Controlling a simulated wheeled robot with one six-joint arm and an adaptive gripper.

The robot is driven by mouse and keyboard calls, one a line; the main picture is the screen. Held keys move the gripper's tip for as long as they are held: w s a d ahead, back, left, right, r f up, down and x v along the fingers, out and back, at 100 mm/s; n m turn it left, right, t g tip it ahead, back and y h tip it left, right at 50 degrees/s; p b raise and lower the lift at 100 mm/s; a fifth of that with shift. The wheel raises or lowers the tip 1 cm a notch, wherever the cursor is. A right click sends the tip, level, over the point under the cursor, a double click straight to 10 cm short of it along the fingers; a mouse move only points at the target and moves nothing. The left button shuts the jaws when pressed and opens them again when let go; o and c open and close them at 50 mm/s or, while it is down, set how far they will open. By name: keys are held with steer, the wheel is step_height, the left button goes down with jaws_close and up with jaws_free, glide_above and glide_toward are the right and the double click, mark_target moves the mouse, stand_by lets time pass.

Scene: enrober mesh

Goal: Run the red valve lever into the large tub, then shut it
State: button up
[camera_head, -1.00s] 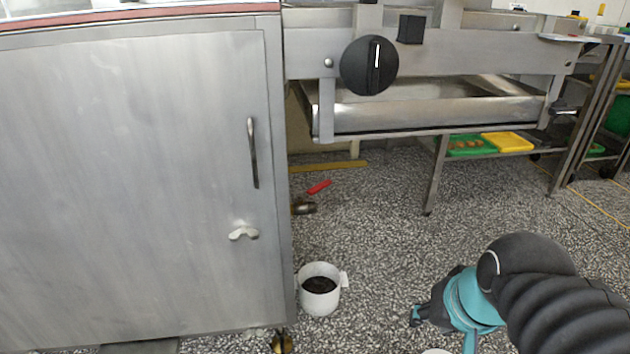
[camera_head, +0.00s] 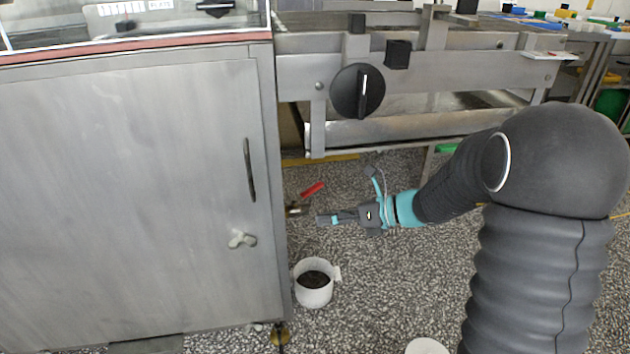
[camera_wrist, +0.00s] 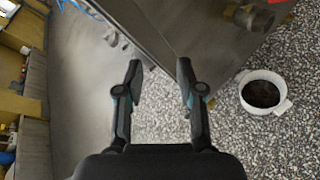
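The red valve lever (camera_head: 313,189) slants up to the right above a metal valve (camera_head: 296,210) at the cabinet's right side. A white tub (camera_head: 314,283) with dark content stands on the floor below the valve; it also shows in the wrist view (camera_wrist: 281,106). Part of another white round thing (camera_head: 427,346) shows at the bottom edge; I cannot tell its size. My gripper (camera_head: 320,219) is beside the valve, below the red lever and above the tub. In the wrist view my gripper (camera_wrist: 160,66) is open with nothing between its fingers. The valve (camera_wrist: 252,17) is at upper right there.
A steel cabinet (camera_head: 130,200) with a handle (camera_head: 249,170) and a wing knob (camera_head: 242,239) fills the left. A steel machine frame (camera_head: 420,65) with a black knob (camera_head: 358,91) hangs over the area behind. Speckled floor (camera_head: 390,290) is clear right of the tub.

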steer(key=w+d+f+m+t+y+p, duration=0.15)
steer(key=w+f+m+t, duration=0.25)
steer(key=w+m, duration=0.5)
steer(key=m+t+p, duration=0.2)
steer(key=m+t, duration=0.3)
steer(key=m, duration=0.3)
glide_toward(316, 190)
steer(key=shift+h, duration=0.45)
steer(key=x, duration=1.1)
steer(key=shift+a+r, duration=0.1)
steer(key=shift+r, duration=0.1)
jaws_close()
